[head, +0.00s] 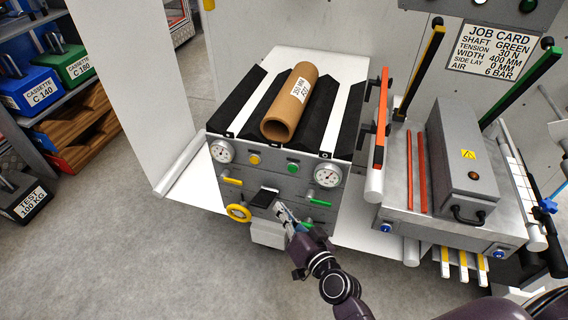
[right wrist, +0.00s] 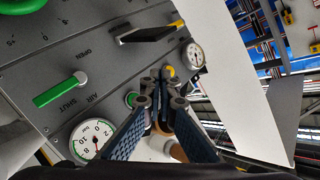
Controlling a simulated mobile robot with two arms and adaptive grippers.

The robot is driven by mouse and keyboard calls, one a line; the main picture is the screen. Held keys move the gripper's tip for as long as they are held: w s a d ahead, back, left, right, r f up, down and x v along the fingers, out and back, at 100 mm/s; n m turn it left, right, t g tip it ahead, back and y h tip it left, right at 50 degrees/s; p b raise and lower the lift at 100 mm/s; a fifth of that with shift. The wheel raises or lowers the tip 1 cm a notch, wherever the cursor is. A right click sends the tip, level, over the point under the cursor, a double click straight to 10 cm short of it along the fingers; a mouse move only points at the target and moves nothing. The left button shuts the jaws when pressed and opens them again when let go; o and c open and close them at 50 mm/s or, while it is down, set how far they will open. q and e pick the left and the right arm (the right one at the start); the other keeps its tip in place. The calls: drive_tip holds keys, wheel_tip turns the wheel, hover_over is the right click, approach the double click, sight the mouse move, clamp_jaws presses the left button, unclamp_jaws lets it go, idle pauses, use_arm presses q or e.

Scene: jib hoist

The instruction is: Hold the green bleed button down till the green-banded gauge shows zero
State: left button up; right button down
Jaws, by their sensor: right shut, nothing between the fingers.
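The green bleed button (head: 293,168) is on the grey panel's front, left of the right-hand gauge (head: 326,176). In the right wrist view the green button (right wrist: 132,98) shows partly behind a finger, with the near gauge (right wrist: 91,138) beside it. My right gripper (head: 281,209) is shut and empty, low in front of the panel. In the wrist view its fingertips (right wrist: 161,76) appear beside the button, not over it. My left gripper is out of view.
A yellow button (head: 254,160) and left gauge (head: 222,151) sit left of the green button. A green lever (head: 325,204), yellow handwheel (head: 238,212) and black block (head: 263,198) stick out lower on the panel. A cardboard core (head: 290,102) lies on top.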

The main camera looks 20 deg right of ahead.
sight(288, 169)
drive_tip(key=shift+w+r, duration=0.15)
drive_tip(key=shift+r, duration=0.4)
drive_tip(key=shift+w+r, duration=0.15)
drive_tip(key=shift+r, duration=0.35)
drive_tip(key=shift+w, duration=0.1)
drive_tip(key=w+d, duration=0.5)
drive_tip(key=w, duration=0.2)
drive_tip(key=shift+b, duration=0.45)
drive_tip(key=shift+w, duration=0.15)
idle(0.5)
drive_tip(key=shift+w+d, duration=0.2)
drive_tip(key=shift+w, duration=0.1)
drive_tip(key=shift+w+d, duration=0.3)
drive_tip(key=shift+w, duration=0.1)
idle(1.8)
